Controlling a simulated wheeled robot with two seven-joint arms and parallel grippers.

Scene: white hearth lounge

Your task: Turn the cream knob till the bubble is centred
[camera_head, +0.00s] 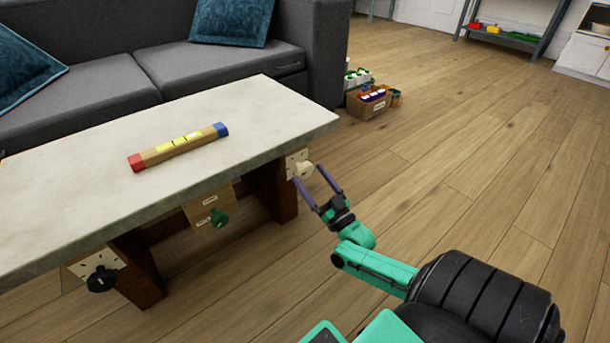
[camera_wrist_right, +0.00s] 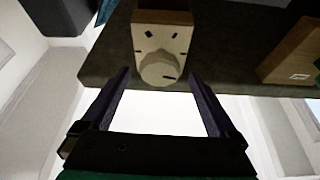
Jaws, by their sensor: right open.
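A spirit level (camera_head: 178,147) with a red left end, a blue right end and a yellow vial lies on the pale stone tabletop (camera_head: 90,170). The bubble's exact place is too small to tell. The cream knob (camera_head: 304,170) is on a plate under the table's right end. In the right wrist view the cream knob (camera_wrist_right: 158,70) has a dark mark at its lower right, and its plate (camera_wrist_right: 160,36) has dark tick marks. My right gripper (camera_head: 308,172) is open, its purple fingers on either side of the knob and apart from it. My left gripper is not in view.
A green knob (camera_head: 218,216) and a black knob (camera_head: 101,279) sit under the table's front edge. A grey sofa (camera_head: 150,70) stands behind the table. A box of items (camera_head: 370,103) is on the floor. The wooden floor on the right is clear.

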